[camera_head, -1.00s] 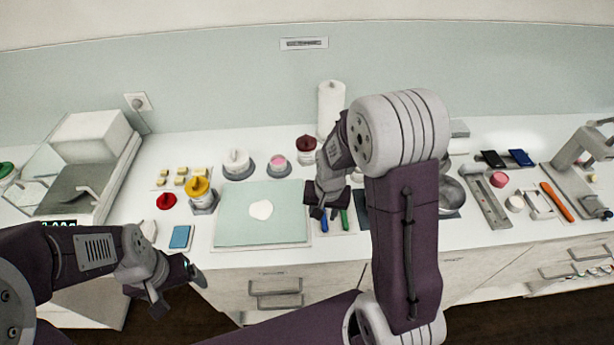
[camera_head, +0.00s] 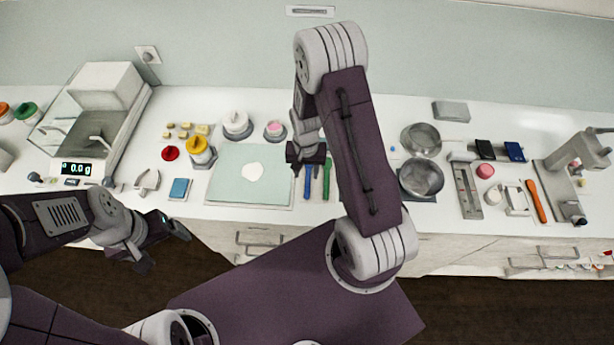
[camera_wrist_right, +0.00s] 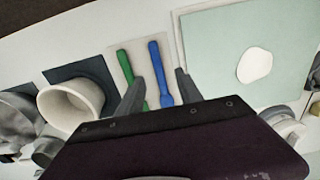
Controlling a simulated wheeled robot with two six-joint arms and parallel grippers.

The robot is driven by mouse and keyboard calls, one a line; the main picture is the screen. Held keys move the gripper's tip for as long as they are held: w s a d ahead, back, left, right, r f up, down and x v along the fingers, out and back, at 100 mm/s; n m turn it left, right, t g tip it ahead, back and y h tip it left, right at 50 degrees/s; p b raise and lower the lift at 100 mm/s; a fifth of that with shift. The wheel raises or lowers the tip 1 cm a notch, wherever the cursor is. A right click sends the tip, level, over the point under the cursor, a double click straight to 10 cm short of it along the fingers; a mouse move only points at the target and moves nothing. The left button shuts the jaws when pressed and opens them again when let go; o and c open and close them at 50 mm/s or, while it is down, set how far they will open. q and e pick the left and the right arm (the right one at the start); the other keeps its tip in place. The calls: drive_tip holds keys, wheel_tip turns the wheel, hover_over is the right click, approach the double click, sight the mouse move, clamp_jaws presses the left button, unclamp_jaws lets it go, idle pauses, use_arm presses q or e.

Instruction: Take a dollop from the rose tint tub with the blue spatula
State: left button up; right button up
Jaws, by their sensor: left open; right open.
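The blue spatula (camera_head: 307,182) lies beside a green one (camera_head: 326,182) on a pale rest right of the mat. In the right wrist view the blue spatula (camera_wrist_right: 162,75) lies between my open, empty right gripper's (camera_wrist_right: 160,92) fingers, apart from them; the green spatula (camera_wrist_right: 136,75) passes near the left finger. In the head view my right gripper (camera_head: 308,165) hangs over the spatulas' upper ends. A small tub with pink contents (camera_head: 274,128), seemingly the rose tint tub, stands open behind the mat. My left gripper (camera_head: 163,248) is open and empty in front of the counter.
A pale green mat (camera_head: 225,180) with a white round patch (camera_head: 252,171) lies left of the spatulas. A yellow-topped pot (camera_head: 200,150) and white tub (camera_head: 236,123) stand near it. Steel bowls (camera_head: 421,178) are at right, a scale (camera_head: 95,125) at left.

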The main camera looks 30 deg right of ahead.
sight(307, 184)
drive_tip(key=shift+d+f, duration=0.5)
drive_tip(key=shift+f, duration=0.35)
drive_tip(key=shift+a+f+p, duration=0.25)
drive_tip(key=shift+f+p, duration=0.15)
drive_tip(key=shift+p, duration=0.05)
wheel_tip(307, 184, down, 4)
drive_tip(key=shift+a+r+p, duration=0.1)
drive_tip(key=shift+r+p, duration=0.05)
drive_tip(key=shift+p, duration=0.5)
drive_tip(key=shift+d+f, duration=0.2)
drive_tip(key=shift+f, duration=0.2)
use_arm(q)
wheel_tip(307, 184, up, 2)
drive_tip(key=shift+d+r, duration=0.1)
drive_tip(key=shift+r, duration=0.15)
use_arm(e)
drive_tip(key=shift+a+r, duration=0.1)
drive_tip(key=shift+a, duration=0.05)
clamp_jaws()
